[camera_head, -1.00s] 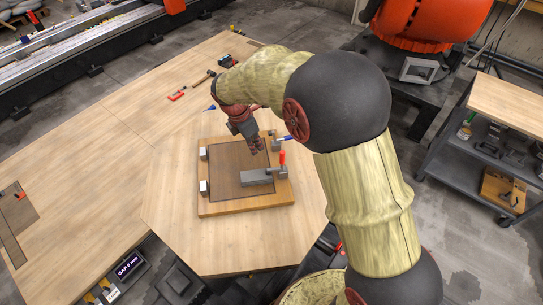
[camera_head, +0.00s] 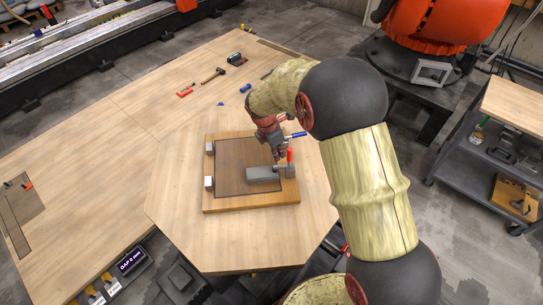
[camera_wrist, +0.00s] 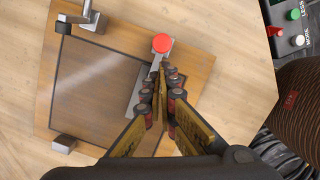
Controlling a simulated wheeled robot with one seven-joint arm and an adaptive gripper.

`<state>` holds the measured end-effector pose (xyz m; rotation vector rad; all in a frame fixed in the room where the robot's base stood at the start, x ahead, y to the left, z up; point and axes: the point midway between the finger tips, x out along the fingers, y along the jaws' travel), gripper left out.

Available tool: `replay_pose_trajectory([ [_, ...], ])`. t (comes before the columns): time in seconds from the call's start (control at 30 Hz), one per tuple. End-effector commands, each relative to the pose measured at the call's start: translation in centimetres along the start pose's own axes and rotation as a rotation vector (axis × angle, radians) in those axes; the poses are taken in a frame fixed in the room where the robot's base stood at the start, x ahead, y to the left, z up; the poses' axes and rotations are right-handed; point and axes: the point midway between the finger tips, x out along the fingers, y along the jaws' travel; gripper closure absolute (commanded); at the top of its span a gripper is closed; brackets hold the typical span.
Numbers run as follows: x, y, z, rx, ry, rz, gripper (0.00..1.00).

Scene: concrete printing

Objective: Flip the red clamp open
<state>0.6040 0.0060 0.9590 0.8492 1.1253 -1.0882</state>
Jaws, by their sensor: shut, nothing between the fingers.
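The red clamp handle (camera_head: 290,156) stands upright on its grey clamp (camera_head: 264,173) at the right side of the wooden fixture board. In the wrist view its round red end (camera_wrist: 162,43) shows just beyond my fingertips, with the grey clamp bar (camera_wrist: 136,93) beside them. My gripper (camera_head: 280,157) is shut and empty, pointing down just left of the red handle. In the wrist view my gripper (camera_wrist: 162,77) has its fingertips together close to the handle. I cannot tell whether they touch it.
The wooden board (camera_head: 222,203) lies on the table with a dark panel (camera_head: 231,165) and two stop blocks at its left edge. A blue-handled clamp (camera_head: 297,135) is at the back right. Several tools, including a hammer (camera_head: 211,76), lie farther back.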

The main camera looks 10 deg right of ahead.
Motion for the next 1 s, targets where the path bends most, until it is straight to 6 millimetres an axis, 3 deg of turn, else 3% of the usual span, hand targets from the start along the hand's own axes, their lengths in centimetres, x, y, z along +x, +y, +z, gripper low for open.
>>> replay_pose_trajectory([
  [1.0, -0.20, -0.26, 1.12, 0.010, 0.080, 0.031, 1.00],
])
